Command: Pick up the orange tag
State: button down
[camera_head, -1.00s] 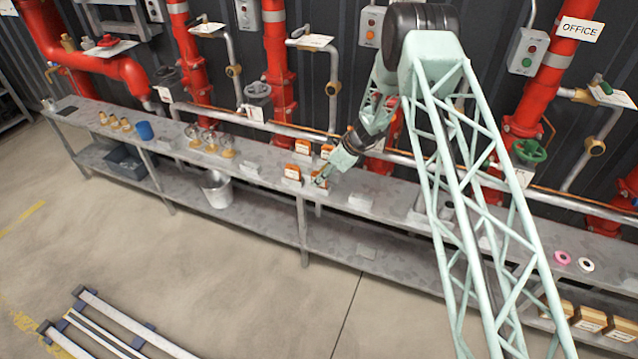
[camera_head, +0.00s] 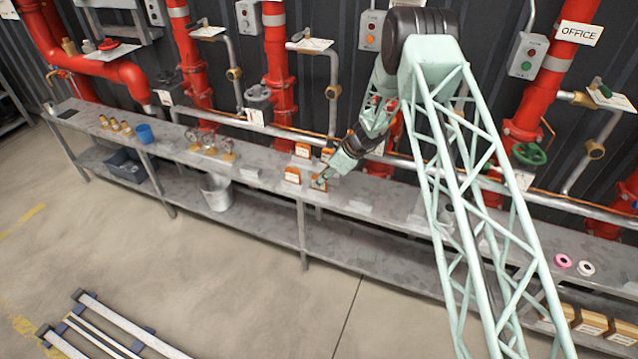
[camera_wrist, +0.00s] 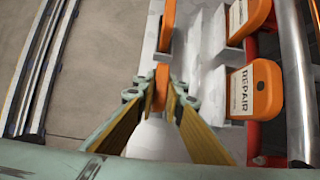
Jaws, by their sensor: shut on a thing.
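My gripper (camera_head: 320,180) is over the upper shelf of the grey bench, among several orange tags. In the wrist view my gripper (camera_wrist: 165,85) is shut on one orange tag (camera_wrist: 162,90), seen nearly edge-on between the fingertips. A second orange tag (camera_wrist: 167,28) stands in line beyond it. On the right are two more orange tags, one with a white label reading REPAIR (camera_wrist: 257,88) and one partly cut off above (camera_wrist: 248,18). In the head view a neighbouring tag (camera_head: 292,175) stands just left of my gripper. I cannot tell whether the held tag is clear of its holder.
A metal pipe (camera_wrist: 297,80) runs close beside the tags. Red standpipes (camera_head: 278,70) rise behind the bench. A bucket (camera_head: 216,191) stands on the lower shelf. Pink (camera_head: 562,261) and white (camera_head: 587,268) rings lie at the right.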

aim_at(317, 175)
jog(key=shift+r, duration=0.15)
jog(key=shift+r+p, duration=0.4)
jog(key=shift+r, duration=1.25)
jog(key=s+d+r, duration=0.1)
jog(key=s+d, duration=0.7)
jog(key=s, duration=0.5)
jog(key=shift+s+d+r, duration=0.2)
jog(key=shift+s, duration=0.1)
jog(key=shift+s+n, duration=0.15)
jog(key=shift+n, duration=0.15)
